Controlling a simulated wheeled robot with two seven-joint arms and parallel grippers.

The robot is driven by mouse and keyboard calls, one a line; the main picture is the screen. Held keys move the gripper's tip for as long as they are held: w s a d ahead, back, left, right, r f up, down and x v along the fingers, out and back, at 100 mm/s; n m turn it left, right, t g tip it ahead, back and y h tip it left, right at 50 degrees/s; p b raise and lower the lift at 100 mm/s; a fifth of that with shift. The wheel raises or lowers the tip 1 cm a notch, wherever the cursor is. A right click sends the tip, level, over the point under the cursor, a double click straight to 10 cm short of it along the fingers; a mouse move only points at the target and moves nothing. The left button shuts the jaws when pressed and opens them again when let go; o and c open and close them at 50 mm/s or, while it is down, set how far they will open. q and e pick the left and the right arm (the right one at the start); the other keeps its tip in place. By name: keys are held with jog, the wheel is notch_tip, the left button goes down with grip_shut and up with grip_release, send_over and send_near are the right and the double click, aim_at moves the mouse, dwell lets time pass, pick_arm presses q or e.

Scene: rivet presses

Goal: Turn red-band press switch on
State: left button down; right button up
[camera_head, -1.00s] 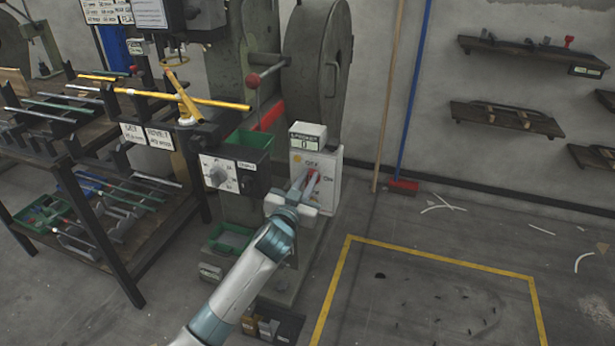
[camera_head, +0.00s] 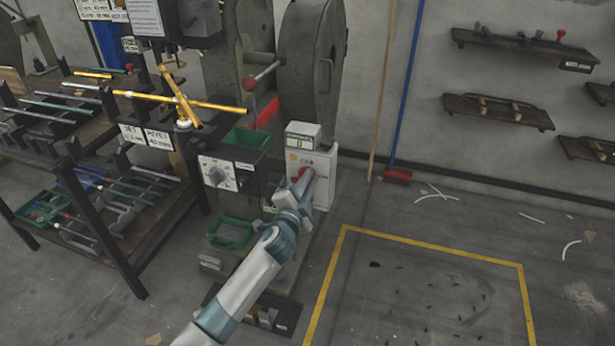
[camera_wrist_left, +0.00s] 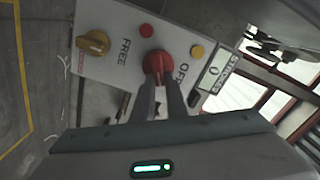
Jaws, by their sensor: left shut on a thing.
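The press (camera_head: 237,75) with a red band (camera_head: 267,112) stands at the centre of the head view. Its white switch box (camera_head: 326,192) is on its right side, with a strokes counter (camera_head: 302,136) on top reading 0. My left gripper (camera_head: 304,184) reaches the front of this box. In the left wrist view my left gripper (camera_wrist_left: 170,88) is shut on the red rotary switch (camera_wrist_left: 157,63), beside the printed word OFF. A yellow knob (camera_wrist_left: 93,43) near the word FREE sits on the same panel, apart from the fingers. My right gripper is not in view.
A dark rack (camera_head: 122,262) with rods and bins stands at the left. A yellow floor line (camera_head: 430,252) marks open floor at the right. A red broom (camera_head: 397,177) leans on the wall.

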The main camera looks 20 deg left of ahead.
pick_arm(q)
jog(key=shift+d+f+m+p, duration=0.1)
jog(key=shift+f+m+p, duration=0.1)
jog(key=shift+m, duration=0.8)
jog(key=shift+f+m+p, duration=0.15)
jog(key=shift+m, duration=0.85)
jog(key=shift+d+f+m+p, duration=0.1)
jog(key=shift+f+m+p, duration=0.1)
jog(key=shift+m, duration=0.8)
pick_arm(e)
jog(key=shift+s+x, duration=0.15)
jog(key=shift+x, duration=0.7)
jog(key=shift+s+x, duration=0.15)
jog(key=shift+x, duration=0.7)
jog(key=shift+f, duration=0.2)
pick_arm(q)
jog(key=c, duration=1.8)
grip_release()
jog(key=shift+o, duration=0.2)
jog(key=s, duration=1.7)
jog(key=shift+s+a, duration=0.2)
jog(key=shift+a, duration=0.15)
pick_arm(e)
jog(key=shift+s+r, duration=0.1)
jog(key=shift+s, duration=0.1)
